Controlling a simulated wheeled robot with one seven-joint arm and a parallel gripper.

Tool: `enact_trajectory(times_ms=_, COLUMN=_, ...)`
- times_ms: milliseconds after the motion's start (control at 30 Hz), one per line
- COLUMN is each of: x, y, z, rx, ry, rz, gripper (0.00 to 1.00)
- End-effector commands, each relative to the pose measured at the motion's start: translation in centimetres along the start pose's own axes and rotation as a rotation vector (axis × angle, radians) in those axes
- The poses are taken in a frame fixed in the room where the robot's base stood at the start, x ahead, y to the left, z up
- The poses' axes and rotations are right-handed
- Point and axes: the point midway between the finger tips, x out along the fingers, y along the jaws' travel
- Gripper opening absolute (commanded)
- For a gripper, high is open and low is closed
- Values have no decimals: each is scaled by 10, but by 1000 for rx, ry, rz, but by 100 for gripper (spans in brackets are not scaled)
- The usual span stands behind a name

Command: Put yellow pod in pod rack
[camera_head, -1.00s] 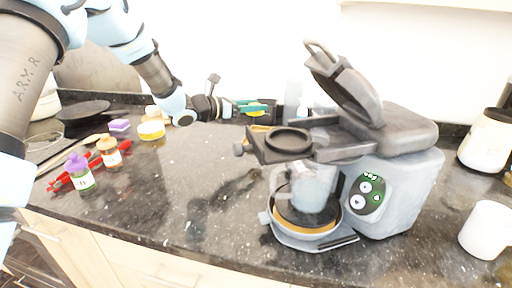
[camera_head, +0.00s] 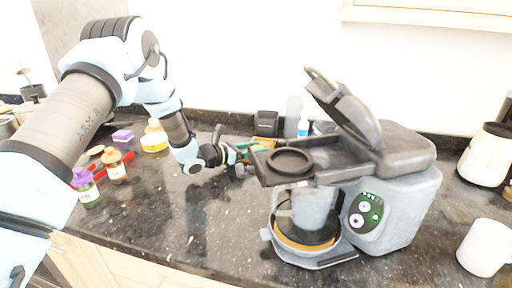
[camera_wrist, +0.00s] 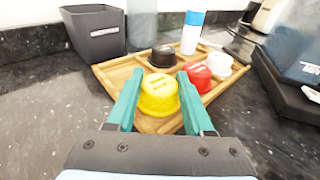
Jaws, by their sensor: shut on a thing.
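The yellow pod (camera_wrist: 160,93) sits between the teal fingers of my gripper (camera_wrist: 157,92) in the wrist view, and the gripper is shut on it. The pod is at the near part of the pod rack (camera_wrist: 113,76), a wooden tray with dividers. I cannot tell whether its base touches the rack. A black pod (camera_wrist: 163,55), a red pod (camera_wrist: 198,77) and a white pod (camera_wrist: 219,63) are in the rack. In the head view my gripper (camera_head: 248,150) is left of the coffee machine (camera_head: 385,185), with the rack mostly hidden behind.
A dark square container (camera_wrist: 95,32) stands left of the rack. A blue-capped bottle (camera_wrist: 191,33) stands at its far side. A white mug (camera_head: 484,248) stands far right. The counter's front middle is clear.

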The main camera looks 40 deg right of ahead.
Motion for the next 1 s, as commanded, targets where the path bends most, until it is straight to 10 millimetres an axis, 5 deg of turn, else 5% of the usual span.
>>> enact_trajectory(times_ms=233, x=0, y=0, z=-4, rx=0, ry=0, rz=0, gripper=0)
enact_trajectory(times_ms=267, x=0, y=0, z=-3, rx=0, ry=0, rz=0, gripper=53)
enact_trajectory(times_ms=367, x=0, y=0, z=-2, rx=0, ry=0, rz=0, gripper=64)
enact_trajectory(times_ms=733, x=-2, y=0, z=1, rx=0, ry=1, rz=1, gripper=64)
enact_trajectory(times_ms=1000, x=-53, y=2, z=-3, rx=-1, ry=0, rz=5, gripper=64)
